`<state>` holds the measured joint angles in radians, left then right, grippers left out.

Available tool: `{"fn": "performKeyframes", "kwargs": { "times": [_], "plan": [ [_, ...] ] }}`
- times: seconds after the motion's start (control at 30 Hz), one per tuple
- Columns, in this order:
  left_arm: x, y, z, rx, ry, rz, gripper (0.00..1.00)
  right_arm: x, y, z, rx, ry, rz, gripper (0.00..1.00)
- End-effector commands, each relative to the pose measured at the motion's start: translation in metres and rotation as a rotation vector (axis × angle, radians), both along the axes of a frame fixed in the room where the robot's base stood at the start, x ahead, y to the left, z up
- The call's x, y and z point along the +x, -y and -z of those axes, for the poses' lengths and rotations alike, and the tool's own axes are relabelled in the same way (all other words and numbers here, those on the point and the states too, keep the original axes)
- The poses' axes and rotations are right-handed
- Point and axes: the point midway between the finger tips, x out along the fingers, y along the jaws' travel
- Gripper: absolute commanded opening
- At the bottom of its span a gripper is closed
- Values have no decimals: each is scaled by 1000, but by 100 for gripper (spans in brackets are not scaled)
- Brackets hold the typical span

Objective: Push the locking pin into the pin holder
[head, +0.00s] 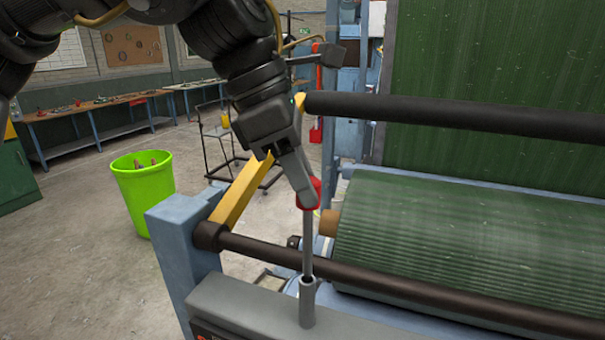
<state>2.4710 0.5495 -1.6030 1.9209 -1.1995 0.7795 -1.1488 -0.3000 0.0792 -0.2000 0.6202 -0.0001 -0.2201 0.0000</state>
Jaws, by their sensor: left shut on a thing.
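The locking pin (308,243) is a thin grey rod with a red knob on top, standing upright. My left gripper (304,192) is shut on the red knob from above. The pin holder (307,302) is a short grey upright tube on the grey beam at the bottom of the view. The pin's lower end meets the tube's open top; how deep it sits inside cannot be seen. My right gripper is not in view.
A dark roller bar (400,287) crosses just behind the pin, and another (450,115) runs higher up. A yellow bar (240,192) and blue post (180,255) stand left. Green turf (470,240) lies behind. A lime bin (145,185) stands on open floor.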

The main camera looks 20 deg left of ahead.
Motion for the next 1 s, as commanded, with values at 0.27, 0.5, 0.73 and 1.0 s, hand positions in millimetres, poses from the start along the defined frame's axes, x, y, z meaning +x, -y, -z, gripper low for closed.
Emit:
{"fn": "performKeyframes", "kwargs": {
  "times": [0.27, 0.5, 0.73, 1.0],
  "plan": [
    [0, 0, 8, 0, 0, 0, 6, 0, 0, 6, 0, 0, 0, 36],
    [0, 0, 14, 0, 0, 0, 6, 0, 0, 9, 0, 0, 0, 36],
    [0, 0, 20, 0, 0, 0, 6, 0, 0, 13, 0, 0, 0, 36],
    [0, 0, 27, -1, 0, 0, 6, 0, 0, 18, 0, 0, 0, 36]
  ]
}}
